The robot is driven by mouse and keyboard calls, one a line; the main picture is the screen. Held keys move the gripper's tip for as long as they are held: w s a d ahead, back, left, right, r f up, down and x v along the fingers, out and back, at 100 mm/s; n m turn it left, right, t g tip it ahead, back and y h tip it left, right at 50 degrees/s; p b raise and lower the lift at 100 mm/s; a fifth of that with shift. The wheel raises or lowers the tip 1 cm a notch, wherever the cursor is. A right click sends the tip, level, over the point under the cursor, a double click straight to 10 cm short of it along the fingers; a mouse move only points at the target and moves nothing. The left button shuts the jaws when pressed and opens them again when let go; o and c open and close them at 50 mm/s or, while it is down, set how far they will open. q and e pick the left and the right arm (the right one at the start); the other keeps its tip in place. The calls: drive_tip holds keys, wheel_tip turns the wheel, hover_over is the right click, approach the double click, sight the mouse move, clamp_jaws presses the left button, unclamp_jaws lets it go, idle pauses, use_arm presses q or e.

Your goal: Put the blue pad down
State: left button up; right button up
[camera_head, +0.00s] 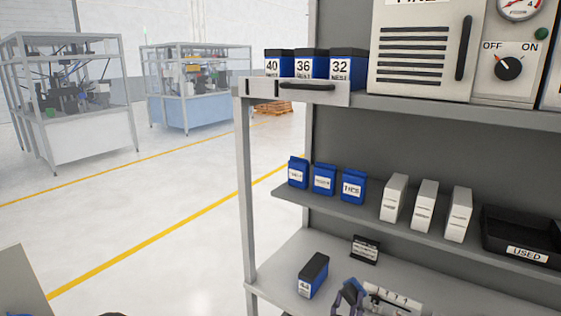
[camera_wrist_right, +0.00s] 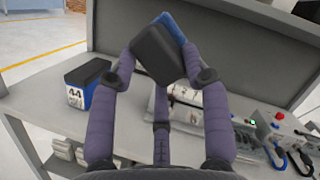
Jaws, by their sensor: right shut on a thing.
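The blue pad (camera_wrist_right: 172,24), a blue piece with a black block-like side, is between the fingertips of my right gripper (camera_wrist_right: 163,68) in the right wrist view. The fingers are shut on it, and it is tilted. In the head view the right gripper (camera_head: 347,299) shows only in part at the bottom edge, over the lower shelf (camera_head: 285,262), with a dark blue piece at its tip. I cannot tell whether the pad touches the shelf. My left gripper cannot be made out.
A black-and-blue box marked 44 (camera_head: 313,274) stands on the lower shelf, left of the right gripper. A small black label holder (camera_head: 365,250) is behind. White labelled items (camera_head: 392,299) lie close on the right. The middle shelf holds blue packs (camera_head: 324,179), white boxes (camera_head: 424,205) and a black tray (camera_head: 524,252).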

drive_tip(key=s+f+n+y, duration=0.2)
drive_tip(key=f+y, duration=0.1)
drive_tip(key=f, duration=0.5)
drive_tip(key=s+f+n+t+y+b, duration=0.1)
drive_tip(key=s+f+n+y, duration=0.1)
drive_tip(key=f, duration=0.7)
drive_tip(key=shift+s+y, duration=0.75)
drive_tip(key=shift+y, duration=0.45)
